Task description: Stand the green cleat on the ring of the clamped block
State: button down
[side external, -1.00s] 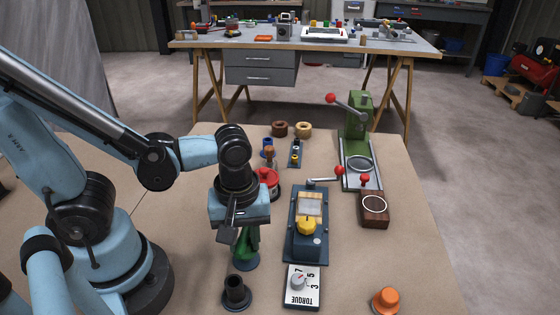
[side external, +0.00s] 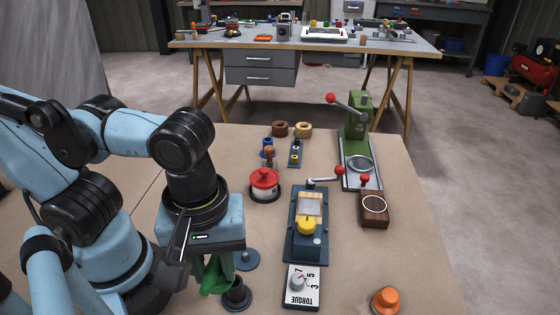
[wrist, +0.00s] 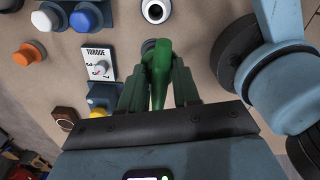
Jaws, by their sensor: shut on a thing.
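My gripper (side external: 192,278) is shut on the green cleat (side external: 214,277). In the wrist view the cleat (wrist: 158,72) stands up between the two dark green-looking fingers (wrist: 160,92). In the side view the cleat hangs below my wrist, partly hidden by the gripper, just left of a black tube stand (side external: 236,292). The brown block (side external: 373,220) with a pale ring (side external: 374,204) on top lies to the right, well away from my gripper. A red-knobbed clamp (side external: 365,180) is at its back edge. The block also shows in the wrist view (wrist: 64,116).
A round blue base (side external: 247,259) stands bare beside the gripper. A blue fixture with a yellow knob (side external: 306,226) and a torque panel (side external: 302,287) lie between gripper and block. A red-topped pot (side external: 264,180), a green press (side external: 357,125) and an orange knob (side external: 386,300) stand around.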

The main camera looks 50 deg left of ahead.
jog(key=shift+w+d+r, duration=0.25)
jog(key=shift+r, duration=0.1)
jog(key=w+r, duration=0.2)
jog(key=w, duration=1.1)
send_over(310, 206)
notch_tip(310, 206, down, 4)
jog(key=shift+s+d+f, duration=0.1)
jog(key=shift+f, duration=2.4)
jog(key=shift+f, duration=0.6)
jog(key=c, duration=1.1)
grip_release()
jog(key=shift+r, duration=0.15)
notch_tip(310, 206, up, 11)
